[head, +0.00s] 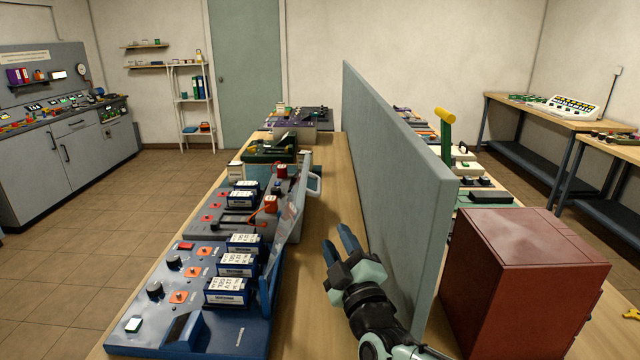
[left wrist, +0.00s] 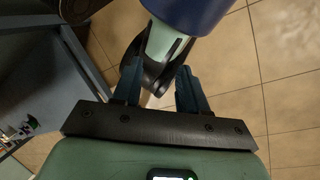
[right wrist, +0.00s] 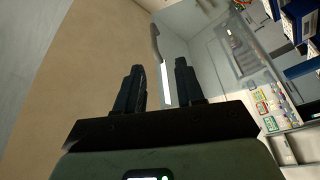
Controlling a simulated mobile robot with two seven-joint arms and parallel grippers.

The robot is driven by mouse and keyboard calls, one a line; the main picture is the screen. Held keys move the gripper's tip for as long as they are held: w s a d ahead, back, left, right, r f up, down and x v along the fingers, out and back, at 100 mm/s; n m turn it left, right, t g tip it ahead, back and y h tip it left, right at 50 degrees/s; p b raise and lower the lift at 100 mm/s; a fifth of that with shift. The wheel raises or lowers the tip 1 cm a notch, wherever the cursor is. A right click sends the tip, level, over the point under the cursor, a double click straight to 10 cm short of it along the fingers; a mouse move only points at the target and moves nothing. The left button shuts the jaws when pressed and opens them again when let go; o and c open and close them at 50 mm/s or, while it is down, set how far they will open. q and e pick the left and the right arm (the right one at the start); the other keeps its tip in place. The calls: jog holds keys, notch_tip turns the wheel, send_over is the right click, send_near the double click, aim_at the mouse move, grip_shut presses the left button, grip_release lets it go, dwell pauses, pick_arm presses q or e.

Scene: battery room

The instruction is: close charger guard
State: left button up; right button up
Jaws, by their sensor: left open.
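The blue charger (head: 235,325) stands on the near end of the bench, with several labelled batteries in it. A clear panel, apparently its guard (head: 288,235), stands raised and tilted along the charger's right side. The guard also shows in the right wrist view as a see-through sheet (right wrist: 215,60) beyond the fingertips. My right gripper (head: 342,243) is open and empty, to the right of the guard, between it and the grey divider. A gap between gripper and guard shows in the head view. My left gripper (left wrist: 160,90) is open and empty over the floor, outside the head view.
The tall grey divider (head: 400,170) stands close to my right gripper. A dark red box (head: 525,280) is beyond it. A grey charger unit (head: 225,215) with batteries stands behind the blue one. Bare bench (head: 315,295) lies between charger and divider.

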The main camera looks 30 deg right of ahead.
jog(key=x, duration=0.4)
jog(key=r+p+x, duration=0.1)
jog(key=x, duration=0.4)
jog(key=p+x, duration=0.1)
jog(key=x, duration=0.3)
jog(key=shift+w+d+r, duration=0.1)
jog(key=shift+d+r, duration=0.05)
jog(key=shift+r, duration=0.15)
grip_shut()
